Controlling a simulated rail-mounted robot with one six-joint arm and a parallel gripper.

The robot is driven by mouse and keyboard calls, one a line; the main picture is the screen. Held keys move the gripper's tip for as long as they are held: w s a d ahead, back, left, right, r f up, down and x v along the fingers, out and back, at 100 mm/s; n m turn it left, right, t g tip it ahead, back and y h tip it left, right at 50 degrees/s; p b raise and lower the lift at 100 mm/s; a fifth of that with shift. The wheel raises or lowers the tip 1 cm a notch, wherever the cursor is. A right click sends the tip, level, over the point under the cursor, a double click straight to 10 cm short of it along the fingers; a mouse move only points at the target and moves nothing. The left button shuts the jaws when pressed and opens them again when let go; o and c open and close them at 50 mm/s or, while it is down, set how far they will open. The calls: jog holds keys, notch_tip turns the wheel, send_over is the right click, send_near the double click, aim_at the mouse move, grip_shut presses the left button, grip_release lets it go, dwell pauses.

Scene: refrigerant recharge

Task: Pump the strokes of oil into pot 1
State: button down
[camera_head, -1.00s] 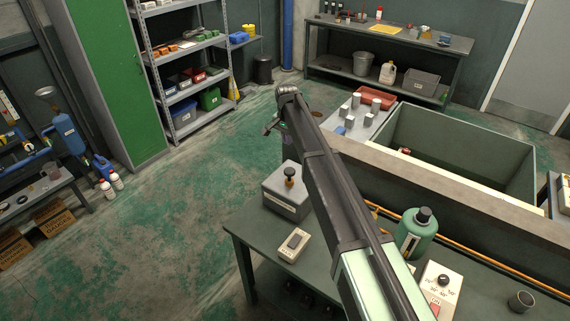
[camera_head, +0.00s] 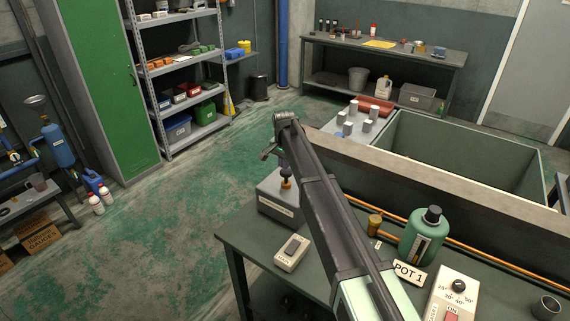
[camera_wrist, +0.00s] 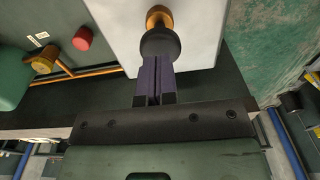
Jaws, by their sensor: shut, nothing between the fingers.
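The oil pump is a grey box (camera_head: 277,200) on the bench, with a black plunger knob (camera_head: 286,171) on a brass stem. In the wrist view the black knob (camera_wrist: 160,44) stands right at my fingertips, over the pale box top (camera_wrist: 200,30). My gripper (camera_head: 283,158) is above the knob, fingers pointing down. Its purple fingers (camera_wrist: 157,68) are shut together and empty. Whether they touch the knob I cannot tell. A green vessel (camera_head: 425,238) with a black cap stands to the right, behind a "POT 1" label (camera_head: 409,272).
A small beige device (camera_head: 292,253) lies in front of the pump. A dial box (camera_head: 452,300) and dark cup (camera_head: 546,307) are at the right. A brass fitting (camera_head: 375,224) and copper pipe (camera_head: 480,258) run near the vessel. A large open tank (camera_head: 385,160) stands behind the bench.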

aim_at(286, 172)
jog(key=shift+f+b, duration=0.35)
jog(key=shift+f, duration=0.6)
jog(key=shift+r, duration=0.1)
notch_tip(286, 172, down, 4)
jog(key=b, duration=0.3)
jog(key=shift+r, duration=0.25)
jog(key=shift+s+r, duration=0.1)
jog(key=shift+r, duration=0.15)
notch_tip(286, 172, up, 14)
jog(key=p, duration=1.4)
jog(key=shift+s, duration=0.3)
